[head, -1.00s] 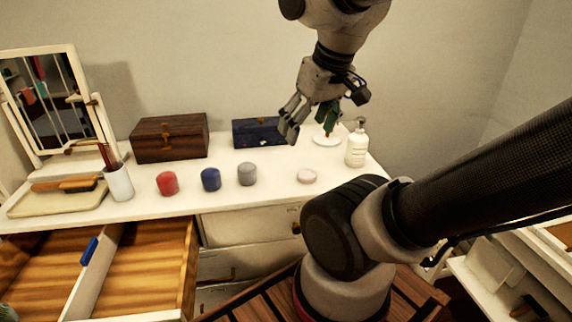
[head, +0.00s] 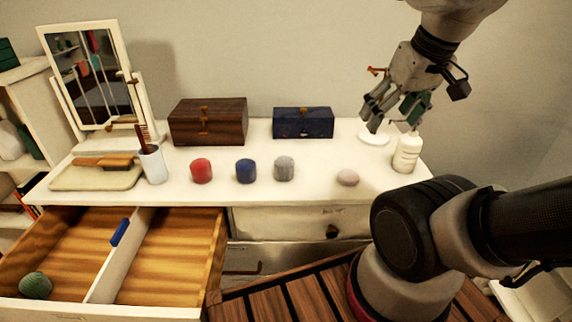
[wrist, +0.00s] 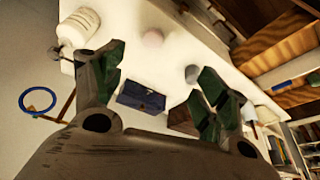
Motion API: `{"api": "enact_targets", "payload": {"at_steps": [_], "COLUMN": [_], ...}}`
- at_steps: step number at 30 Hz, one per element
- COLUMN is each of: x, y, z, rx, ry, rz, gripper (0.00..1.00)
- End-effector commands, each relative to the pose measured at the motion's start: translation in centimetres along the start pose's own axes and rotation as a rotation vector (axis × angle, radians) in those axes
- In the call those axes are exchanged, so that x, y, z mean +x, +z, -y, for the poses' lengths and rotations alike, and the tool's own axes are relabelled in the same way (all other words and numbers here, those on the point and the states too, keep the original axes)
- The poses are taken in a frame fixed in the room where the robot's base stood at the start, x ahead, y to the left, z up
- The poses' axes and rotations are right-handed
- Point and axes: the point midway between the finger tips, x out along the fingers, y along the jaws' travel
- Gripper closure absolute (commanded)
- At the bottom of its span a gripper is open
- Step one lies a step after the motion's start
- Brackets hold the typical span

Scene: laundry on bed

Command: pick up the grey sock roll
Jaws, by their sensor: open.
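The grey sock roll (head: 284,168) stands on the white dresser top, just right of the blue roll (head: 245,171) and the red roll (head: 201,171). In the wrist view the grey roll (wrist: 192,74) shows between my fingers, near the right one, well beyond the tips. My gripper (head: 388,116) is open and empty, up in the air over the right back part of the dresser, right of and above the grey roll. Its open fingers also show in the wrist view (wrist: 160,80).
A dark blue box (head: 303,123) and a brown wooden box (head: 208,122) stand behind the rolls. A pale pink round item (head: 347,177) and a white pump bottle (head: 407,152) are to the right. The open drawer (head: 165,260) holds a green roll (head: 35,286).

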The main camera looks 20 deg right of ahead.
Motion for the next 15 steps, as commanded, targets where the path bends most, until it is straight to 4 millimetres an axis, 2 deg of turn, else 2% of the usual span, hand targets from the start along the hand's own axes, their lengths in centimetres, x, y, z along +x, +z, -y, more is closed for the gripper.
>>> {"api": "enact_targets", "payload": {"at_steps": [15], "x": [1.9], "y": [-0.3], "z": [1.2], "rx": [-0.057], "ry": [-0.019], "rz": [0.085], "gripper": [0.26]}}
